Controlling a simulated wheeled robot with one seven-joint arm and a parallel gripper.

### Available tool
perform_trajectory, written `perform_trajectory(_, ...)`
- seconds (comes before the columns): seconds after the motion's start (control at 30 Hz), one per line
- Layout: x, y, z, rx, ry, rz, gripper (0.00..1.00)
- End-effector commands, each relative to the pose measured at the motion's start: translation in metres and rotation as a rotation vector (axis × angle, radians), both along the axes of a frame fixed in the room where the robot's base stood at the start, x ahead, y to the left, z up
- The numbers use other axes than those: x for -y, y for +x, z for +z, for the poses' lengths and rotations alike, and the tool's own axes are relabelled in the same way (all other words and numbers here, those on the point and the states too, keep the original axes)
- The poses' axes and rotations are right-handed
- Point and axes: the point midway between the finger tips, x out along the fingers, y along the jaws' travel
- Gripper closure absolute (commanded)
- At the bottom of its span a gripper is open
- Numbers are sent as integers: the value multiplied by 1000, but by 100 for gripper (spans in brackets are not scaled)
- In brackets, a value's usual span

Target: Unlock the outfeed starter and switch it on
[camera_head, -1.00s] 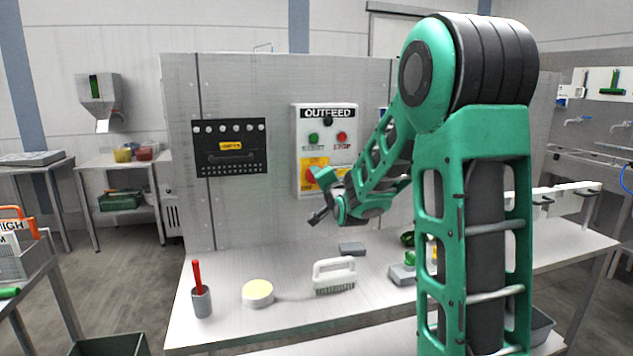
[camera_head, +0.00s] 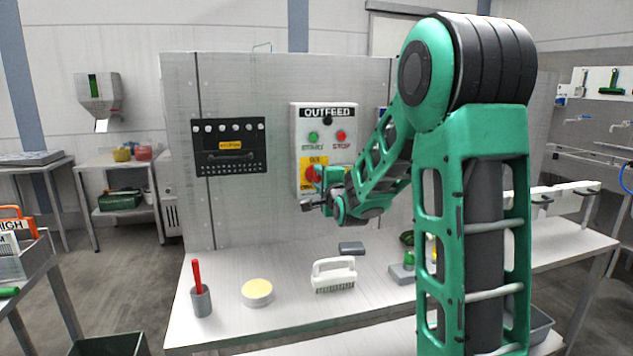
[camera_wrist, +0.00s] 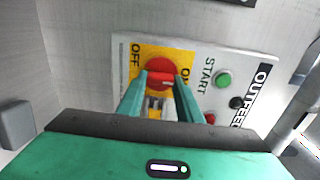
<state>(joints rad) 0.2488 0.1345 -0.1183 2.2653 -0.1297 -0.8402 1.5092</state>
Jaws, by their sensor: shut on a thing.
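The outfeed starter is a pale box (camera_head: 344,158) on the grey panel, with a green START button (camera_head: 313,136) and a red STOP button (camera_head: 340,136). Low on it is a yellow plate (camera_wrist: 149,53) marked OFF and ON, with a red rotary handle (camera_wrist: 159,66). The handle also shows partly in the head view (camera_head: 310,176). My gripper (camera_wrist: 161,80) is at the yellow plate, its fingers on both sides of the red handle and shut on it. A silvery piece (camera_wrist: 155,103) shows between the fingers; I cannot tell what it is.
A black board (camera_head: 229,158) with a yellow label hangs left of the starter. On the bench (camera_head: 230,325) below are a red-handled tool in a grey cup (camera_head: 201,300), a yellow-topped round tub (camera_head: 257,292), a white brush (camera_head: 333,274) and a grey block (camera_head: 351,248).

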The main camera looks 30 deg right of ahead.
Motion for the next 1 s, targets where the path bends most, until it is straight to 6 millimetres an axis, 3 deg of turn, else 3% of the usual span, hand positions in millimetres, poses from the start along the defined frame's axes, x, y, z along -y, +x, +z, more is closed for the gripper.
perform_trajectory(0.33,0,-1,-6,-11,5,-1,90)
perform_trajectory(0.37,0,-1,-6,-11,5,-1,61)
perform_trajectory(0.4,0,-1,-5,-11,5,-1,51)
perform_trajectory(0.43,0,-1,-5,-10,5,-1,49)
perform_trajectory(0.77,0,-3,-2,-5,2,-1,49)
perform_trajectory(1.0,-9,-33,-2,-4,2,-2,49)
